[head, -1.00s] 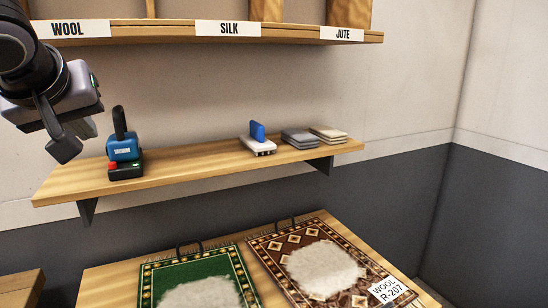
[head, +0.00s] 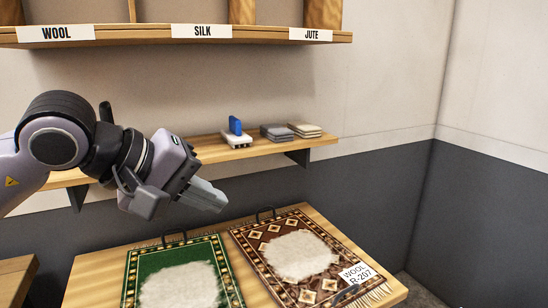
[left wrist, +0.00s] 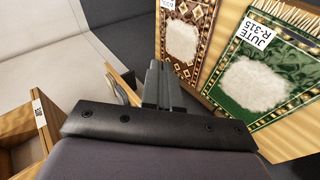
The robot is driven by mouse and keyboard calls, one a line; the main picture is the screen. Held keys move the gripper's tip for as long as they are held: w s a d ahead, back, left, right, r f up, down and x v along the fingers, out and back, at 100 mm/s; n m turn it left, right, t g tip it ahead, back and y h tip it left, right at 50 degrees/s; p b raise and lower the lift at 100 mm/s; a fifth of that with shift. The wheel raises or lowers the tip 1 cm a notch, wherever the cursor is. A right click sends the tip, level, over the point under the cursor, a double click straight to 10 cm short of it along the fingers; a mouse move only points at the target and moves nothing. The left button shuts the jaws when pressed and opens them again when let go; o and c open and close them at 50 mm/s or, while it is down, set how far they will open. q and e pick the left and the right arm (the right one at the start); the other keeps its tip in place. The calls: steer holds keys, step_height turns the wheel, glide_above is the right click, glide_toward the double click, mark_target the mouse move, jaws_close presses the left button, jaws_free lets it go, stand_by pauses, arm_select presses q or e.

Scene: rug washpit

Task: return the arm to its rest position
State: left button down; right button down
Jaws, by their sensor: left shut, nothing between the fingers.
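My left arm reaches in from the left in the head view. Its gripper (head: 218,202) is shut and empty, in front of the wooden shelf and above the table with the rugs. In the left wrist view the gripper's fingers (left wrist: 161,72) are together with nothing between them. My right gripper is in neither view.
A table (head: 85,288) holds a green rug (head: 137,270) and a brown rug (head: 257,249), each with a pale patch. The shelf (head: 211,150) bears a white-and-blue item (head: 236,136) and folded cloths (head: 277,131). My arm hides the shelf's left part.

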arm_select(q)
steer(key=s+d+r+n+g+h, duration=0.45)
steer(key=s+d+n+h, duration=0.25)
steer(key=s+d+h, duration=0.45)
steer(key=w+a+n+t, duration=0.45)
steer(key=n+t, duration=0.35)
steer(key=n, duration=0.4)
steer(key=w+a+n+t, duration=0.3)
steer(key=a+n+t, duration=0.4)
steer(key=n, duration=0.5)
steer(key=w+a+f+n+t+y, duration=0.15)
steer(key=a+f+n+y, duration=0.35)
steer(key=f+n+y, duration=0.5)
steer(key=w+a+f+n+t+y, duration=0.1)
steer(key=w+a+f+n+y, duration=0.1)
steer(key=a+f+n+y, duration=0.8)
steer(key=s+d+f+n+g, duration=0.2)
steer(key=s+f+n+g, duration=0.3)
steer(key=f+n, duration=0.25)
steer(key=s+f+n+g+h, duration=0.1)
steer(key=s+f+n+g, duration=0.6)
steer(key=s+f+g, duration=0.7)
step_height(320, 180, down, 10)
steer(key=w+d+t+h, duration=0.2)
steer(key=t, duration=0.8)
steer(key=shift+r, duration=0.25)
